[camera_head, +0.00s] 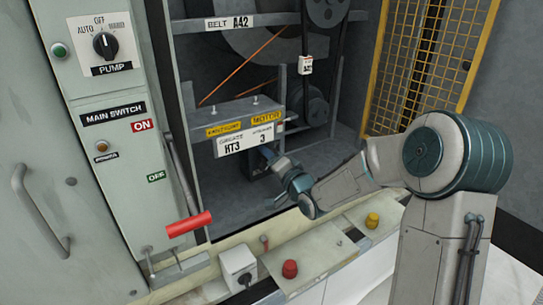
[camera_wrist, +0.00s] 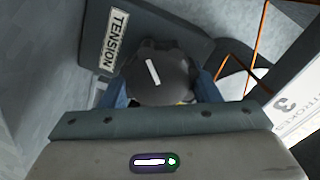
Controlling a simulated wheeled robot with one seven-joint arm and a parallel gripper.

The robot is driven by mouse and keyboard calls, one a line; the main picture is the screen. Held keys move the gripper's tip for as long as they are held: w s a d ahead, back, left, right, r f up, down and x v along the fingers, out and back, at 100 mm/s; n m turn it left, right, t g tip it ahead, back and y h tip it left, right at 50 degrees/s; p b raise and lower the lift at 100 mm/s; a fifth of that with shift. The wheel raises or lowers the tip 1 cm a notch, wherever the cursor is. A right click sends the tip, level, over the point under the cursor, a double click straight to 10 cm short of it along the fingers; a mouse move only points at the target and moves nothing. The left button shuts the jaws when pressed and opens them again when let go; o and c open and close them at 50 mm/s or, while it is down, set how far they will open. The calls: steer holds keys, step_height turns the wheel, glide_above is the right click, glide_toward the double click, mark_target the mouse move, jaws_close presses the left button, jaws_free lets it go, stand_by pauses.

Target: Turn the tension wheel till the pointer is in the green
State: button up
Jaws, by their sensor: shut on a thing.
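The tension wheel (camera_wrist: 160,75) is a dark round knob with a white mark, seen in the wrist view beside a plate labelled TENSION (camera_wrist: 117,38). The white mark is tilted slightly off the upright in that view. My gripper (camera_wrist: 163,92) is shut on the wheel, with a blue finger on each side of it. In the head view my gripper (camera_head: 270,158) reaches into the cabinet below the grease label, and the wheel is mostly hidden there. I cannot make out the pointer or a green zone in either view.
A label plate (camera_head: 248,140) and shelf hang just above my gripper. An orange cord (camera_head: 240,68) runs above the shelf. A red-handled lever (camera_head: 188,224) stands at left, and a yellow mesh guard (camera_head: 428,60) at right. Red (camera_head: 290,268) and yellow (camera_head: 372,220) buttons sit on the front ledge.

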steer(key=shift+w+d+m+p, duration=0.15)
steer(key=shift+m+p, duration=0.35)
steer(key=shift+m, duration=1.2)
steer(key=o, duration=1)
steer(key=shift+f, duration=0.1)
steer(key=v, duration=1.4)
steer(key=shift+b, duration=0.3)
